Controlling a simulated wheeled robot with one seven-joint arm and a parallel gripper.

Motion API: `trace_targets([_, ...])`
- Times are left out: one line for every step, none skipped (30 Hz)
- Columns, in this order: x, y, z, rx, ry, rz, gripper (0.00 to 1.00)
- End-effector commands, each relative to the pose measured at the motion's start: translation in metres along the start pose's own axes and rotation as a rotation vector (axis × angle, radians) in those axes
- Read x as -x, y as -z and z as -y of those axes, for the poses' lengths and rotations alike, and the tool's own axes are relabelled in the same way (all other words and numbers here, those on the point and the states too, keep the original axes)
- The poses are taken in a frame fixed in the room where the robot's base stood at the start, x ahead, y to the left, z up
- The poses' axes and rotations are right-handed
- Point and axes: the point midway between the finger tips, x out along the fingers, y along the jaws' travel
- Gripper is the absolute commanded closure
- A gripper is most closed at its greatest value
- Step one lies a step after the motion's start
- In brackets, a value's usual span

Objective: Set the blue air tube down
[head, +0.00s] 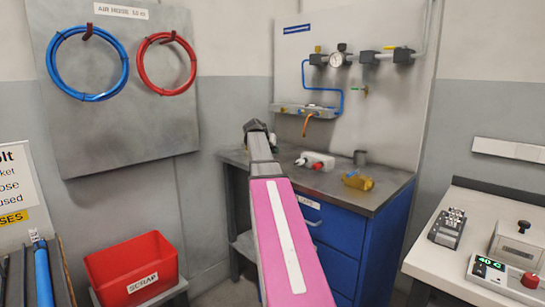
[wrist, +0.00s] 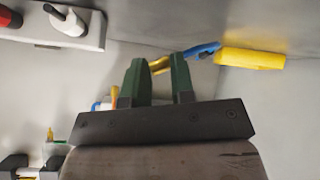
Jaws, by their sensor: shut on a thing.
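My gripper (head: 257,127) is at the end of my raised arm, above the back left of the workbench, in front of the wall. In the wrist view its two green fingers (wrist: 161,75) are shut around a thin brass-coloured piece. A short blue length, the blue air tube (wrist: 203,52), continues from it to the right. A yellow block-like piece (wrist: 250,60) meets or overlaps its far end; I cannot tell whether they are joined. In the head view the held tube is hidden behind my gripper.
A red scrap bin (head: 131,270) stands left. Coiled hoses hang above it.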

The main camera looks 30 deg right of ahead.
Motion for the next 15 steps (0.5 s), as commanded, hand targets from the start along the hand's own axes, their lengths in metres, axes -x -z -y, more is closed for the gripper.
trace_targets([-0.005,-0.006,0.002,0.001,-0.001,0.001,1.00])
trace_targets([-0.008,-0.009,0.003,0.000,-0.001,0.001,1.00])
trace_targets([-0.012,-0.013,0.004,0.000,-0.001,0.001,1.00])
trace_targets([-0.014,-0.015,0.005,0.000,-0.001,0.001,1.00])
trace_targets([-0.015,-0.017,0.006,0.000,0.000,0.001,1.00])
trace_targets([-0.017,-0.017,0.007,0.000,0.000,0.000,1.00])
trace_targets([-0.017,-0.017,0.007,0.000,0.000,0.000,1.00])
trace_targets([-0.017,-0.017,0.007,-0.001,0.000,-0.001,1.00])
trace_targets([-0.016,-0.017,0.007,-0.001,0.000,-0.001,1.00])
trace_targets([-0.016,-0.017,0.007,-0.001,0.000,-0.001,1.00])
trace_targets([-0.016,-0.017,0.007,-0.001,0.000,-0.001,1.00])
trace_targets([-0.016,-0.017,0.007,-0.001,0.000,-0.001,1.00])
trace_targets([-0.016,-0.017,0.007,-0.001,0.000,-0.001,1.00])
trace_targets([-0.017,-0.017,0.007,0.000,0.000,0.000,1.00])
trace_targets([-0.017,-0.018,0.007,0.000,0.000,0.000,1.00])
